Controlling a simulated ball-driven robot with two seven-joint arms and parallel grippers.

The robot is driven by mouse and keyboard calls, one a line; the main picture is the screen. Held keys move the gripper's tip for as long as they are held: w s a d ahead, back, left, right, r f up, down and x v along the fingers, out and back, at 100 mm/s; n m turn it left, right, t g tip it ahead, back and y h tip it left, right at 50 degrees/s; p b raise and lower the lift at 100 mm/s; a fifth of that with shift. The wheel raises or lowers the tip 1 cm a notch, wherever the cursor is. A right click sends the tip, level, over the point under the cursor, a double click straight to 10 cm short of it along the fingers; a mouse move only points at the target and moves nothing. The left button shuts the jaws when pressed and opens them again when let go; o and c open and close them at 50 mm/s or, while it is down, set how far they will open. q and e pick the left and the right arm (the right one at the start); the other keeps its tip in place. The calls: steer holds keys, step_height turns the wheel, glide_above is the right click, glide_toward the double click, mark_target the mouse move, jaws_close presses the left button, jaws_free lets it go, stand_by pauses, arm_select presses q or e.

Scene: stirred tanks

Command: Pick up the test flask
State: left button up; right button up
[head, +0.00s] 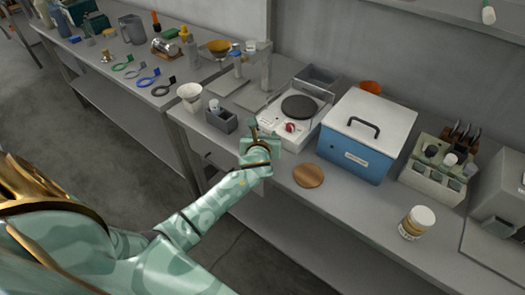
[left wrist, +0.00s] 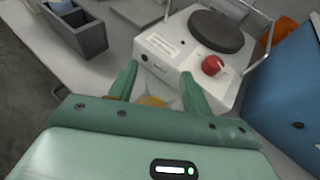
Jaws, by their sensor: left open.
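In the left wrist view, a small clear vessel with amber contents (left wrist: 153,101), which looks like the test flask, stands between my left gripper's fingers, partly hidden by the gripper body. My left gripper (head: 266,135) is open at the front of the bench, just before the white hotplate. In the left wrist view the two green fingers of this gripper (left wrist: 158,75) are spread on either side of the vessel, with visible gaps. In the head view the gripper hides the vessel. My right gripper is not in view.
The hotplate (head: 290,125) with a red knob stands just behind the gripper. A grey divided holder (head: 221,119) is to the left. A round wooden disc (head: 308,175), a blue box with a white lid (head: 357,152) and a lidded jar (head: 416,223) are to the right.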

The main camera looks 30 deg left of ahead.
arm_select(q)
jaws_close()
steer(key=shift+r, duration=0.1)
